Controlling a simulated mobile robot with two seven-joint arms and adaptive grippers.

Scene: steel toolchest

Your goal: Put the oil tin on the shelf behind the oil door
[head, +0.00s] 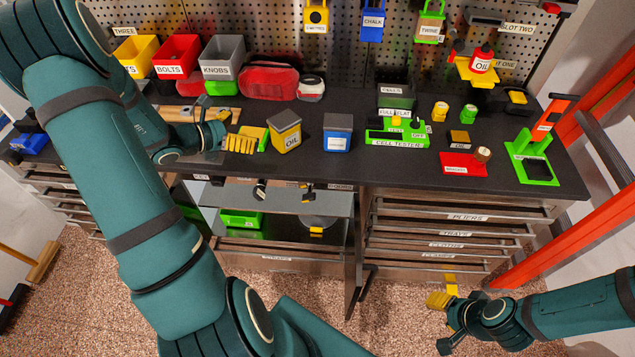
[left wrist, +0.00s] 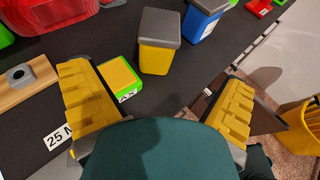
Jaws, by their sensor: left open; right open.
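The oil tin (head: 286,138), a yellow box with a grey lid and an OIL label, stands upright on the dark worktop. In the left wrist view the oil tin (left wrist: 157,55) is beyond my fingertips, apart from them. My left gripper (head: 238,142) is open and empty, low at the worktop, left of the tin; its yellow finger pads spread wide in the left wrist view (left wrist: 160,105). My right gripper (head: 446,300) is open and empty, out in front of the drawers. Below the worktop a cupboard is open, its door (head: 352,280) swung outward. I cannot read an oil label on it.
A green block with a yellow top (left wrist: 121,75) stands between my left gripper and the tin. A blue tin (head: 337,134) stands just right of it. A green box (head: 240,219) is inside the cupboard. A cell tester (head: 398,138) stands farther right.

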